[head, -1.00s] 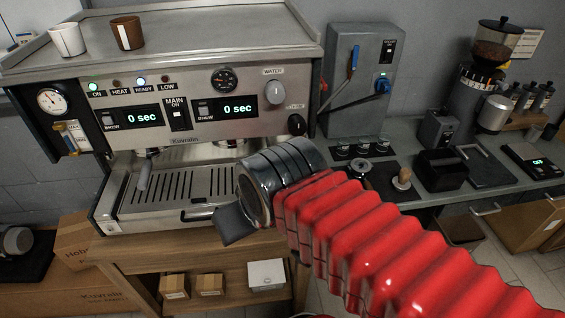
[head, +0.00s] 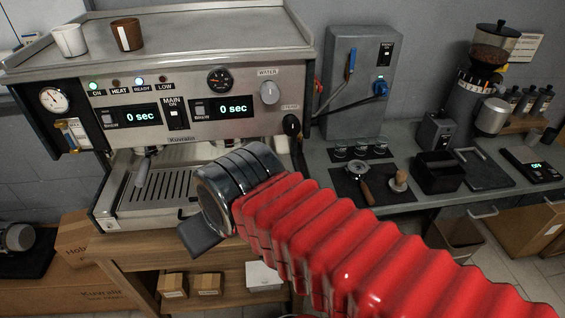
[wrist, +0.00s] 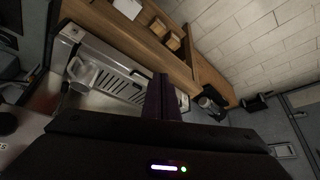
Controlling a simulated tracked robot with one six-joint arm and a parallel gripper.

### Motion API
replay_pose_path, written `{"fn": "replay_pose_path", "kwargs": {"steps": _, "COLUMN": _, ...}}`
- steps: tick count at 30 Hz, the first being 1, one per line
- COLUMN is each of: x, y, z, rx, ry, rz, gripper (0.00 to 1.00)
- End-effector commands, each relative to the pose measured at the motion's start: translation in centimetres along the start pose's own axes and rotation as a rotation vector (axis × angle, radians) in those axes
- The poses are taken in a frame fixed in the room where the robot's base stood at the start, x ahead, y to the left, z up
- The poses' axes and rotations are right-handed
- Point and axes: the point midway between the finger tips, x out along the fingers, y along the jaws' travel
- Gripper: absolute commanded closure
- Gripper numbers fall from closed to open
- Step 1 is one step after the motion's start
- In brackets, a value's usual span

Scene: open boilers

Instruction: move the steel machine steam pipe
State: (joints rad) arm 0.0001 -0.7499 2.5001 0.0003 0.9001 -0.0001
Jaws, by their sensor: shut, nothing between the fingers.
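The steel espresso machine (head: 200,70) fills the left half of the head view. A thin dark line (head: 301,158) runs down below the black knob (head: 291,124) at its right end; I cannot tell for sure that it is the steam pipe. My gripper (head: 200,240) is in front of the machine's drip tray, pointing down and left, shut and empty. My wrist and red arm cover the right part of the tray. In the wrist view the closed dark fingers (wrist: 166,96) are beside the drip tray (wrist: 118,82), and nothing is between them.
Two cups, white (head: 69,40) and brown (head: 127,35), stand on top of the machine. A grey switch box (head: 362,60) is on the wall at right. A portafilter (head: 362,185) and tamper (head: 399,181) lie on the right counter. Small boxes sit on the shelf below.

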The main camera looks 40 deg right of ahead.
Motion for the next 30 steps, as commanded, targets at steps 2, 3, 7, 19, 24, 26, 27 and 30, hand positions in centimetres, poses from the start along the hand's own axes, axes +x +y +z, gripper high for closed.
{"fn": "replay_pose_path", "kwargs": {"steps": 2, "x": 0.1, "y": 0.0, "z": 0.0, "rx": 0.005, "ry": -0.007, "rz": -0.002, "gripper": 1.0}}
{"fn": "replay_pose_path", "kwargs": {"steps": 3, "x": 0.2, "y": 0.1, "z": 0.1, "rx": 0.011, "ry": -0.015, "rz": -0.005, "gripper": 1.0}}
{"fn": "replay_pose_path", "kwargs": {"steps": 7, "x": 1.1, "y": 0.2, "z": 0.6, "rx": 0.05, "ry": -0.069, "rz": -0.025, "gripper": 1.0}}
{"fn": "replay_pose_path", "kwargs": {"steps": 19, "x": 5.5, "y": 0.5, "z": 2.6, "rx": 0.333, "ry": -0.343, "rz": -0.231, "gripper": 1.0}}
{"fn": "replay_pose_path", "kwargs": {"steps": 24, "x": 7.0, "y": 0.8, "z": 2.5, "rx": 0.479, "ry": -0.416, "rz": -0.359, "gripper": 1.0}}
{"fn": "replay_pose_path", "kwargs": {"steps": 26, "x": 7.4, "y": 1.0, "z": 2.2, "rx": 0.533, "ry": -0.431, "rz": -0.409, "gripper": 1.0}}
{"fn": "replay_pose_path", "kwargs": {"steps": 27, "x": 7.7, "y": 1.2, "z": 2.0, "rx": 0.569, "ry": -0.438, "rz": -0.442, "gripper": 1.0}}
{"fn": "replay_pose_path", "kwargs": {"steps": 30, "x": 8.4, "y": 1.8, "z": 1.3, "rx": 0.66, "ry": -0.447, "rz": -0.528, "gripper": 1.0}}
